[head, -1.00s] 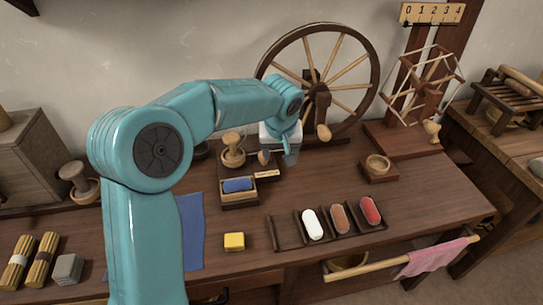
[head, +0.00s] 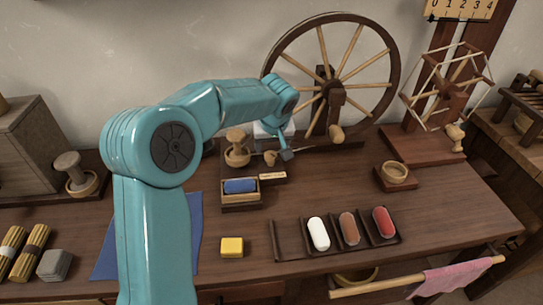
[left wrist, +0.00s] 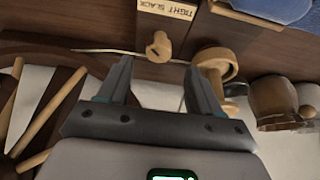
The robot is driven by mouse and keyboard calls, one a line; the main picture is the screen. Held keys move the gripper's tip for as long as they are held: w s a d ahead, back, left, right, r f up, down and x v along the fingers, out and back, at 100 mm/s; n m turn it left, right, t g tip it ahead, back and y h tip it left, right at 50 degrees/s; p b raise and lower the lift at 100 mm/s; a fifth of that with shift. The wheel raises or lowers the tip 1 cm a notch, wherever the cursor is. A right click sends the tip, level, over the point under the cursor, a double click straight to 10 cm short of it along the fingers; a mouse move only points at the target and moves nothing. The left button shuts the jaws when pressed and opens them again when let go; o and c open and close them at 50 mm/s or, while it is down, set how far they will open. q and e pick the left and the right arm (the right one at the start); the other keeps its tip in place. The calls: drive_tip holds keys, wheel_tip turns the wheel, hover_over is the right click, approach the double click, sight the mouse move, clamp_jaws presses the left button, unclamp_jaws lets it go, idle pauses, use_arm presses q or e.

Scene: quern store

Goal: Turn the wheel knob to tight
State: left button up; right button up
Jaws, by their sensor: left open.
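The small wooden wheel knob (head: 270,157) sits on the bench beside the foot of the spinning wheel (head: 331,85). A TIGHT/SLACK label (head: 272,176) lies just in front of it. In the left wrist view the knob (left wrist: 158,47) and the label (left wrist: 168,10) show clearly, with TIGHT and SLACK printed in it. My left gripper (head: 286,155) is close to the knob, on its right in the head view. In the left wrist view its fingers (left wrist: 157,67) are open and empty, and the knob lies just beyond the gap between the tips. My right gripper does not show.
A wooden mushroom-shaped piece (head: 237,145) stands close left of the knob. A box with a blue pad (head: 240,187) is in front. A yellow block (head: 232,247) and a rack of coloured pieces (head: 348,228) are nearer the front edge. A small bowl (head: 394,174) stands right.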

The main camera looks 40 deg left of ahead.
sight(270, 155)
use_arm(q)
drive_tip(key=x, duration=0.6)
drive_tip(key=shift+w+a+b, duration=0.1)
drive_tip(key=shift+w+b, duration=0.05)
drive_tip(key=shift+b, duration=0.2)
drive_tip(key=c, duration=1)
